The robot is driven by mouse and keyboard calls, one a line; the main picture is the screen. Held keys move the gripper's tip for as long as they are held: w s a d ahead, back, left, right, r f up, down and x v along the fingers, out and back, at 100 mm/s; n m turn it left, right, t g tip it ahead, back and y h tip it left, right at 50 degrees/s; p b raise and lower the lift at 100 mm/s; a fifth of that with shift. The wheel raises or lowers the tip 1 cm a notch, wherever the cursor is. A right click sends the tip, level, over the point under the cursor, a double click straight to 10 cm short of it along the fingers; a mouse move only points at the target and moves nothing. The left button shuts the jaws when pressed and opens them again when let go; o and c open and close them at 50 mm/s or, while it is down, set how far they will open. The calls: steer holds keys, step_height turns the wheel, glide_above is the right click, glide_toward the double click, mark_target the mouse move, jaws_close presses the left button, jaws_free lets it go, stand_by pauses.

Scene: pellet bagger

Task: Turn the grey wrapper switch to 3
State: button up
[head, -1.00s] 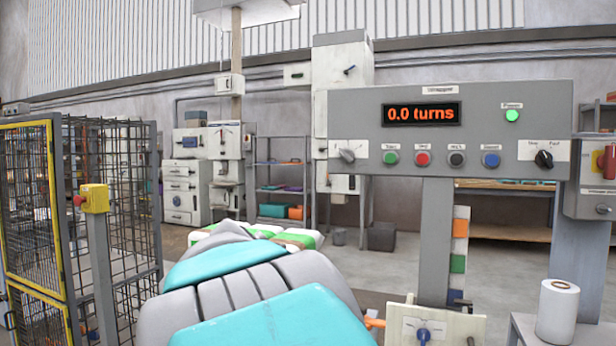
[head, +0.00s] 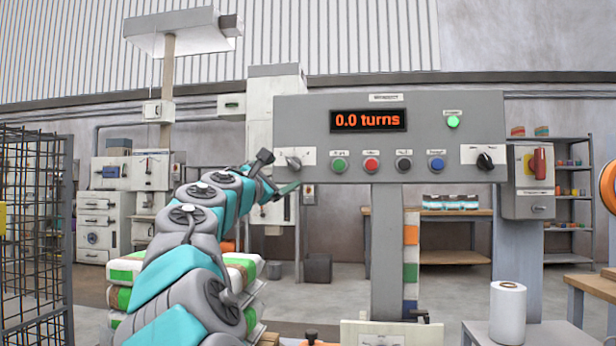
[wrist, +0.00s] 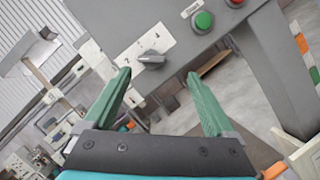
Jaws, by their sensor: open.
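The grey wrapper switch (head: 293,162) is a small knob on a white plate at the left end of the grey control panel (head: 390,111). Its scale is too small to read in the head view. My gripper (head: 277,174) is raised just left of and below the switch. In the wrist view the grey switch (wrist: 151,60) shows beyond and between the two green fingers of my gripper (wrist: 157,80). The fingers are wide apart with nothing between them, and do not appear to touch the knob. A few marks on the plate show, but I cannot read the setting.
A green button (head: 339,165) sits right of the switch, followed by red, black and blue buttons. A black knob (head: 485,160) is at the right end. Stacked bags (head: 243,268) lie behind my arm.

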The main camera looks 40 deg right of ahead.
mark_target(293, 163)
steer(key=shift+n, duration=0.4)
steer(key=shift+w+a+r+p+x, duration=0.1)
steer(key=shift+w+r+p+x, duration=0.05)
steer(key=shift+x, duration=1.2)
steer(key=shift+w+a+r+p+x, duration=0.1)
steer(key=shift+w+r+p+x, duration=0.1)
steer(key=shift+x, duration=1.2)
steer(key=shift+w+a+r+p+x, duration=0.1)
steer(key=shift+a+p+x, duration=0.05)
steer(key=shift+x, duration=1.2)
steer(key=shift+d, duration=0.1)
steer(key=c, duration=1.4)
